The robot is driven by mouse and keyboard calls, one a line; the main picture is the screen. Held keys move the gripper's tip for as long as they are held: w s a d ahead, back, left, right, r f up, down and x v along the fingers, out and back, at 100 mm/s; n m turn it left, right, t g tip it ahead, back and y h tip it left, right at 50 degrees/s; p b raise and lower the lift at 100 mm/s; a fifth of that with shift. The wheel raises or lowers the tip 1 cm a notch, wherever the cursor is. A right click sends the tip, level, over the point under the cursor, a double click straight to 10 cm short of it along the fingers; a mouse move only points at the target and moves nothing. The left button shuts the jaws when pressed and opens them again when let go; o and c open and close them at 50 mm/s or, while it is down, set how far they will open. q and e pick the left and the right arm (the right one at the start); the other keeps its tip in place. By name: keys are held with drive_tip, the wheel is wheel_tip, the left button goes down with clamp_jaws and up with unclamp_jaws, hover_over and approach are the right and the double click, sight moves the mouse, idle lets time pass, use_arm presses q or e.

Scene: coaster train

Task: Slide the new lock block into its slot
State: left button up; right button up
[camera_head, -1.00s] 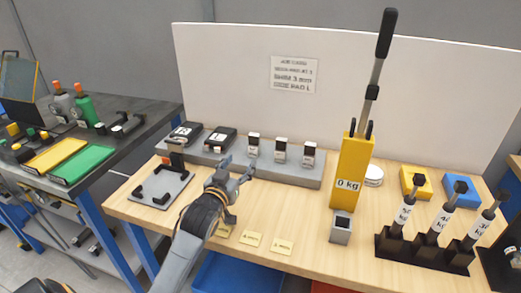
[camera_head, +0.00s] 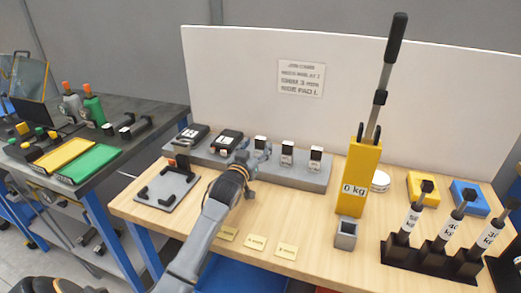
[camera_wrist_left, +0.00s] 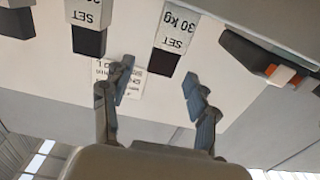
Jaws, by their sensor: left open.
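Three small white blocks with black ends stand on a grey rack at the back of the wooden table: a left one (camera_head: 260,143), a middle one (camera_head: 287,156) and a right one (camera_head: 316,158). My left gripper (camera_head: 258,154) is at the left block, partly covering it. In the left wrist view, the open fingers (camera_wrist_left: 157,85) straddle the line of a block marked "30 KG SET" (camera_wrist_left: 177,28); contact cannot be told. A second SET block (camera_wrist_left: 87,18) stands beside it. Which slot is meant is unclear. My right gripper is out of view.
A yellow "0 kg" tower (camera_head: 358,180) with a long lever stands right of the rack (camera_head: 312,183). Two black devices (camera_head: 228,140) sit on the rack's left. A grey plate with black brackets (camera_head: 166,191) lies front left.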

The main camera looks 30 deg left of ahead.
sight(260, 142)
use_arm(q)
drive_tip(key=x, duration=0.4)
clamp_jaws()
